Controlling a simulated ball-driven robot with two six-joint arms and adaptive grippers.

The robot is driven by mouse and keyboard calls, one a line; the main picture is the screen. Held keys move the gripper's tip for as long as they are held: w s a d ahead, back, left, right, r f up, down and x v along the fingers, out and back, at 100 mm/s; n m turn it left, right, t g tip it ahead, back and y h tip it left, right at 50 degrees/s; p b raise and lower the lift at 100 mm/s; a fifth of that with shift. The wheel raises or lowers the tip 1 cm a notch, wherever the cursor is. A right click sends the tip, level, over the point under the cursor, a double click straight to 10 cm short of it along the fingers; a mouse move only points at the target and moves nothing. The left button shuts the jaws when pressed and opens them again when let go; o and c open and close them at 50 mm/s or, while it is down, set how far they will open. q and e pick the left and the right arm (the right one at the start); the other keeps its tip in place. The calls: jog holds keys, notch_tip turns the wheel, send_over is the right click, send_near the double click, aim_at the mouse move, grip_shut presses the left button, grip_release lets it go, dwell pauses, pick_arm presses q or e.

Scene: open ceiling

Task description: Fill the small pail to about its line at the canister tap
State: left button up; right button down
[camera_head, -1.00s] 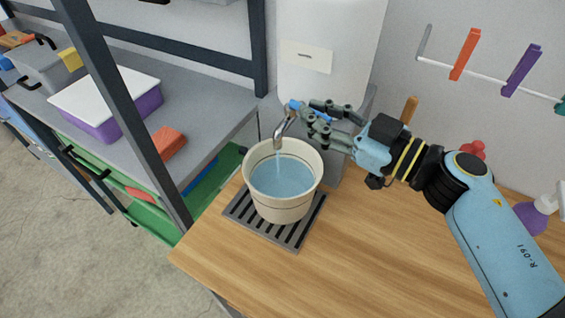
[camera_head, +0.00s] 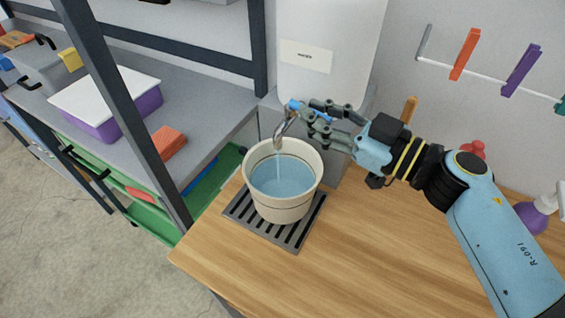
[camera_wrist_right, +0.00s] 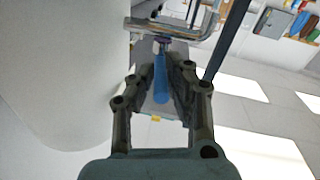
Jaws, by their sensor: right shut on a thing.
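The cream pail (camera_head: 284,208) stands upright on the slotted drip tray (camera_head: 238,207) under the metal tap (camera_head: 283,128). A thin stream runs from the spout into the water (camera_head: 290,183) in the pail. A dark line circles the pail's outside. The white canister (camera_head: 325,75) stands behind, with a small label on its front. My right gripper (camera_head: 298,112) is shut on the tap's blue lever (camera_head: 293,104); the lever also shows between the fingers in the right wrist view (camera_wrist_right: 160,80). My left gripper is not in view.
A wooden counter (camera_head: 370,250) is clear at the front. A grey shelf unit (camera_head: 215,93) at left holds a purple tub (camera_head: 120,115) and an orange block (camera_head: 169,142). A purple spray bottle (camera_head: 533,216) stands at far right. Clips hang on a wall rail (camera_head: 491,77).

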jog(key=shift+w+d+f+n+g+y, duration=0.2)
jog(key=shift+n+g+y, duration=0.2)
jog(key=shift+n+g, duration=0.15)
jog(key=shift+w+d+f+n+g+y, duration=0.1)
jog(key=shift+w+d+n+g+y, duration=0.05)
jog(key=shift+n+g+y, duration=0.4)
jog(key=shift+w+r+n+g+y, duration=0.1)
jog(key=shift+r+n+g+y, duration=0.15)
jog(key=shift+g, duration=0.45)
jog(key=c, duration=1.2)
grip_release()
jog(key=shift+w+f, duration=0.1)
jog(key=shift+f, duration=0.1)
jog(key=v, duration=1.2)
jog(key=shift+s+d, duration=0.15)
jog(key=shift+s, duration=0.1)
